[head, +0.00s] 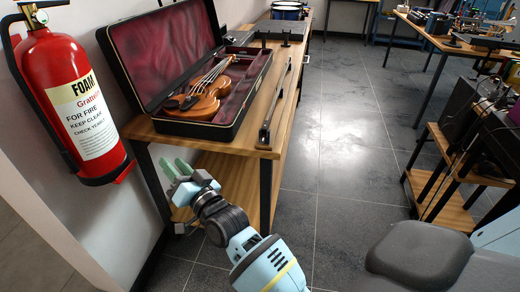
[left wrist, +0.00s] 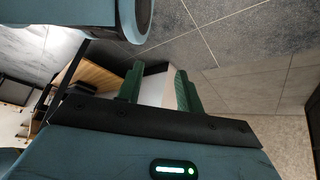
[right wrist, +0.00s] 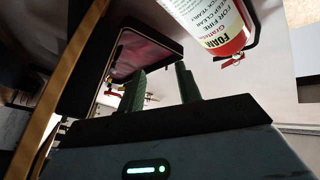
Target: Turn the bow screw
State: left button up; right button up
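The dark bow (head: 277,100) lies along the right edge of the wooden table, beside the open case, its near end close to the table's front corner. The screw at its end is too small to make out. My right gripper (head: 176,168) is in front of the table, below its top and left of the bow, apart from it. In the right wrist view my right gripper (right wrist: 160,82) has its green fingers apart with nothing between them. My left gripper (left wrist: 159,80) is open and empty in the left wrist view; the head view does not show it.
A violin (head: 207,92) lies in the open red-lined case (head: 230,130) on the table (head: 200,134). A red fire extinguisher (head: 68,95) hangs on the wall at left, near my right gripper. Open floor (head: 345,130) lies right of the table.

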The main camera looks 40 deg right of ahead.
aim_at(262, 143)
jog(key=s+d+r+m+h+b, duration=0.1)
jog(key=d+r+m+h, duration=0.2)
jog(key=m, duration=0.5)
jog(key=s+d+m+t+h+b, duration=0.1)
jog(key=d+m+h, duration=0.3)
jog(key=m+h, duration=0.3)
jog(key=s+d+r+m+h+b, duration=0.1)
jog(key=d+r+m+h, duration=0.15)
jog(key=m, duration=0.65)
jog(key=s+d+f+m+g+h+b, duration=0.35)
jog(key=d+f+m+g, duration=0.6)
jog(key=m, duration=0.95)
jog(key=shift+h, duration=0.3)
jog(key=shift+x, duration=3.65)
jog(key=shift+w+a, duration=0.1)
jog(key=shift+w, duration=0.05)
grip_shut()
